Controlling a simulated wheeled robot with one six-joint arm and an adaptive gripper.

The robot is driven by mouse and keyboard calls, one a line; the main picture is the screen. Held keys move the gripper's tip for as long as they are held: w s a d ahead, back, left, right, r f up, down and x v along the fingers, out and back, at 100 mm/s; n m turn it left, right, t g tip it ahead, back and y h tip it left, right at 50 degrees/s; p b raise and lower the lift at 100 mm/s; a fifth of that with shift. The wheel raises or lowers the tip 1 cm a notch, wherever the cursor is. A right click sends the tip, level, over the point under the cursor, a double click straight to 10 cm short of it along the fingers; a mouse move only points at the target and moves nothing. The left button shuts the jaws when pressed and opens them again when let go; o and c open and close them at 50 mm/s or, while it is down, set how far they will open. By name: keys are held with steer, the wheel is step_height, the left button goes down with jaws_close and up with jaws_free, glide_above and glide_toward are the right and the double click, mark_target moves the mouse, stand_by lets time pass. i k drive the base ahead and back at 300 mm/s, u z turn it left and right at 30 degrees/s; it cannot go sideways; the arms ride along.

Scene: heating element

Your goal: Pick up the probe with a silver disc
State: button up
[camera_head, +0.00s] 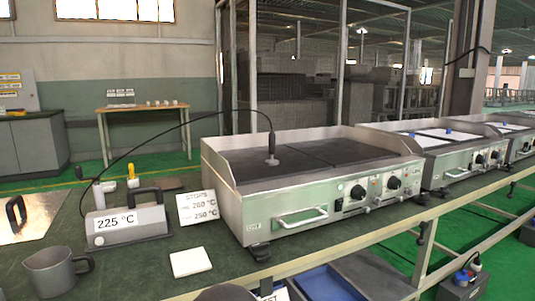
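The probe (272,145) has a dark upright handle and a small silver disc (272,161) at its foot. It stands on the dark left plate of the steel griddle (285,201), the disc appearing to touch the surface. A thin black cable (180,123) arches from the probe to the left, down towards a grey meter (127,222) reading 225 °C. A yellow-handled piece (132,175) and a light grey piece (101,194) stand behind the meter. My gripper is not in view. A dark rounded shape at the bottom edge is cut off and unclear.
A sign (197,207) with temperatures leans near the griddle's left side. A white square block (190,262) and a grey mug (56,271) sit at the front. More griddles (437,160) stand to the right. The griddle's raised rim surrounds the plates at the back and sides.

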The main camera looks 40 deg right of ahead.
mark_target(272, 147)
steer(key=k, duration=1)
steer(key=z, duration=1.2)
steer(key=i, duration=0.65)
steer(key=u, duration=0.1)
